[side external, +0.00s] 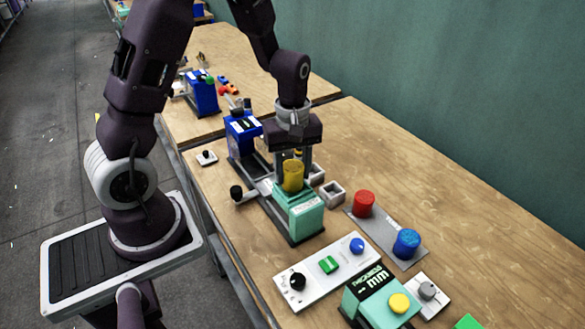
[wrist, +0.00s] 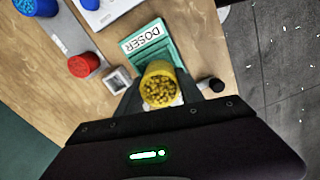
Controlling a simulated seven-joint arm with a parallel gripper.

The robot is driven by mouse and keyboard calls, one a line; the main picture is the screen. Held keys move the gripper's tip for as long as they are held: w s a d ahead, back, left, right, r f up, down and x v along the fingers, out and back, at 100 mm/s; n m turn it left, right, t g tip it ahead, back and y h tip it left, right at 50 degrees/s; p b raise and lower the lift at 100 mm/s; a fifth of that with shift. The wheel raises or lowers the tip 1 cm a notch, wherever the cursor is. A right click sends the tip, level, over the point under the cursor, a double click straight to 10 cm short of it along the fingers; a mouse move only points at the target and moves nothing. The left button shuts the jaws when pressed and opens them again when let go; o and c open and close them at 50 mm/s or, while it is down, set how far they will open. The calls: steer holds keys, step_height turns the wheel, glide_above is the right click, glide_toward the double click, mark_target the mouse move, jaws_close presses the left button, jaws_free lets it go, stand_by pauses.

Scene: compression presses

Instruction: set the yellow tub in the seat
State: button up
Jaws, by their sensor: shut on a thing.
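The yellow tub (side external: 293,176) is upright in the jaws of my gripper (side external: 295,163), beside and above the green block labelled DOSER (side external: 298,212). In the wrist view the yellow tub (wrist: 158,88) is seen from above, full of small yellow grains, between the two fingers of my gripper (wrist: 165,98). A small grey square open holder (side external: 333,192) stands on the table just right of the green block; it also shows in the wrist view (wrist: 118,79). I cannot tell which part is the seat, or whether the tub touches anything below it.
A red tub (side external: 364,203) and a blue tub (side external: 406,243) stand on a grey strip to the right. A control panel (side external: 322,268) and a thickness display (side external: 378,293) lie in front. A blue press block (side external: 242,132) is behind. The table's right side is clear.

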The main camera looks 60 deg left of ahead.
steer(key=shift+f, duration=0.5)
steer(key=o, duration=1.5)
steer(key=r, duration=0.8)
steer(key=shift+d, duration=0.2)
steer(key=s+d+r+m+t, duration=0.2)
steer(key=s+r+m, duration=0.2)
steer(key=s+m, duration=0.1)
steer(key=s+d+r+m+t, duration=0.1)
steer(key=s+d+r+m, duration=0.1)
steer(key=s+r+m, duration=0.3)
steer(key=s+d+r+m+t, duration=0.2)
steer(key=s+d+r+m, duration=0.1)
steer(key=s+r+m, duration=0.1)
steer(key=shift+s+d+r+m+t, duration=0.15)
steer(key=shift+s+r+m, duration=0.1)
steer(key=shift+s, duration=0.35)
steer(key=shift+s+a+r+m+t, duration=0.15)
steer(key=shift+s+m, duration=0.1)
steer(key=shift+s, duration=0.35)
